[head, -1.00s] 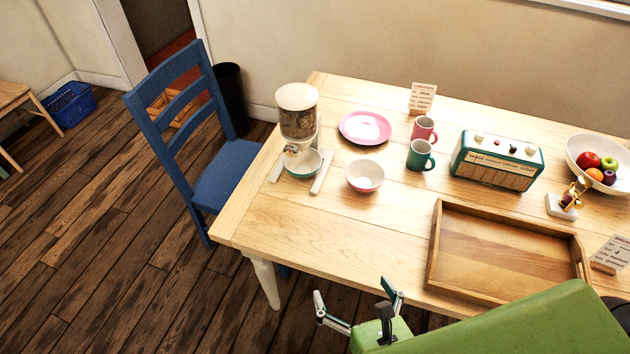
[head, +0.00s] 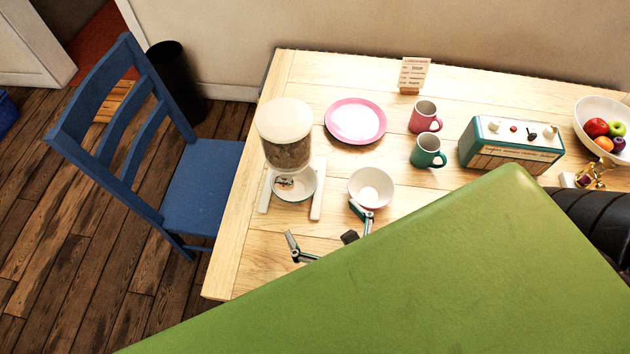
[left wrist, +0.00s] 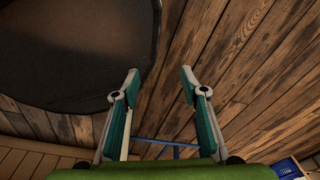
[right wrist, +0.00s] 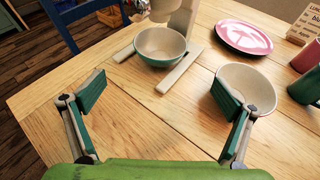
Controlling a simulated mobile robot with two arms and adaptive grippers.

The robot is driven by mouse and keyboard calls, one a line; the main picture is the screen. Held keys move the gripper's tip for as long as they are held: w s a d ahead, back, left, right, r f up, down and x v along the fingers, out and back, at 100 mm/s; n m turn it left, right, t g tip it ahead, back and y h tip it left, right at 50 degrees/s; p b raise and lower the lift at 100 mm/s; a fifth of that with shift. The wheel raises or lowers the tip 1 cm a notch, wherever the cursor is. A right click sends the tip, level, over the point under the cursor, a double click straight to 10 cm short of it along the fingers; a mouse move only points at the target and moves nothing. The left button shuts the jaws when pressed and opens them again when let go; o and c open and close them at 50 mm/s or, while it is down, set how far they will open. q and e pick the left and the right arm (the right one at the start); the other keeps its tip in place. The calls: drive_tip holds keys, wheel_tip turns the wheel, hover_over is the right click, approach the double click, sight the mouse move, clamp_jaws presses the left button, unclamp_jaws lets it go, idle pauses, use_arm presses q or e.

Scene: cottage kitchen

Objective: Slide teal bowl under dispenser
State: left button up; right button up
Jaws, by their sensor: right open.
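The teal bowl (head: 294,188) sits between the two white feet of the dispenser (head: 286,140), partly hidden under its spout in the head view. In the right wrist view the teal bowl (right wrist: 160,46) shows its teal outside and white inside, ahead of the fingers. My right gripper (head: 329,234) is open and empty over the near left part of the table, in front of the dispenser; its fingertips (right wrist: 160,95) are spread wide in the right wrist view. My left gripper (left wrist: 158,85) is open and empty above the wooden floor, not in the head view.
A pink bowl (head: 371,188) stands right of the dispenser, close to my right finger. A pink plate (head: 356,121), pink mug (head: 424,117), teal mug (head: 427,151) and radio (head: 511,145) stand farther back or right. A blue chair (head: 160,160) is at the left edge.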

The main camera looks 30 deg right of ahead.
drive_tip(key=shift+s, duration=0.35)
drive_tip(key=shift+w, duration=0.35)
drive_tip(key=p, duration=0.2)
approach(298, 195)
drive_tip(key=r, duration=0.1)
drive_tip(key=w+r, duration=0.1)
drive_tip(key=shift+w+r, duration=0.3)
use_arm(q)
drive_tip(key=shift+s+r+p, duration=0.3)
drive_tip(key=shift+s+r, duration=0.9)
drive_tip(key=shift+r, duration=0.05)
use_arm(e)
drive_tip(key=x, duration=0.8)
drive_tip(key=shift+w+f, duration=0.15)
drive_tip(key=shift+f, duration=0.1)
drive_tip(key=shift+c, duration=0.4)
drive_tip(key=c, duration=1.3)
drive_tip(key=o, duration=1.4)
drive_tip(key=shift+c, duration=0.2)
use_arm(q)
drive_tip(key=shift+w+a, duration=0.1)
drive_tip(key=shift+w, duration=0.05)
